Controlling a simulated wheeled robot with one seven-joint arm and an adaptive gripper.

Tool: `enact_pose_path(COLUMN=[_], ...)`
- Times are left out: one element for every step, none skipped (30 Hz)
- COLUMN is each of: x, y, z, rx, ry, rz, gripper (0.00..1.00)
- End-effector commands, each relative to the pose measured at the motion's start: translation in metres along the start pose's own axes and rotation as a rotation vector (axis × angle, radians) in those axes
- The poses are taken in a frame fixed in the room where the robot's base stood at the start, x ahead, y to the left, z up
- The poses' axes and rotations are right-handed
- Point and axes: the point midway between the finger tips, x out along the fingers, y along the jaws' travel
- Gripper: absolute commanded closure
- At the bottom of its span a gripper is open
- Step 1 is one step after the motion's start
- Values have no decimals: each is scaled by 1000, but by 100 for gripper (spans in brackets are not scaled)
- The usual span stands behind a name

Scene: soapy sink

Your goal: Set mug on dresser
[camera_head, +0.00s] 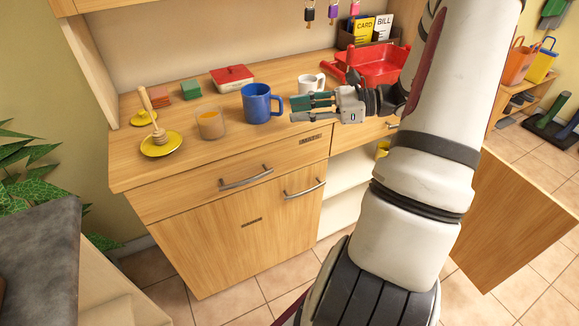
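A blue mug (256,104) stands upright on the wooden dresser top (215,150), with its handle toward the right. A white mug (311,83) stands farther back, partly hidden behind my gripper. My gripper (291,108) is just right of the blue mug, with its fingertips close to the handle. Its fingers look spread apart, with nothing seen between them. I cannot tell whether a fingertip touches the handle.
A glass of amber content (210,123) and a yellow dish with a wooden dipper (161,143) stand to the left. The front strip of the dresser top is clear.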

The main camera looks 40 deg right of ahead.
Motion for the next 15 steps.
enact_pose_path(x=[22,32,45,53,60,68,73,78,82,85,87,88,89,88,87], y=[18,30,45,58,70,87,99,112,128,140,152,168,179,190,204], z=[20,28,39,46,53,62,68,73,80,85,89,95,98,102,106], rx=[-70,-109,-163,-204,-247,-303,-348,-395,-456,-503,-552,-618,-668,-720,-789], ry=[46,74,109,133,159,191,214,236,265,285,305,331,349,367,389], rz=[98,153,226,280,332,401,452,502,568,616,663,723,768,811,868], gripper=[71,71,71,71,71,71,71,71,71,71,71,71,71,71,71])
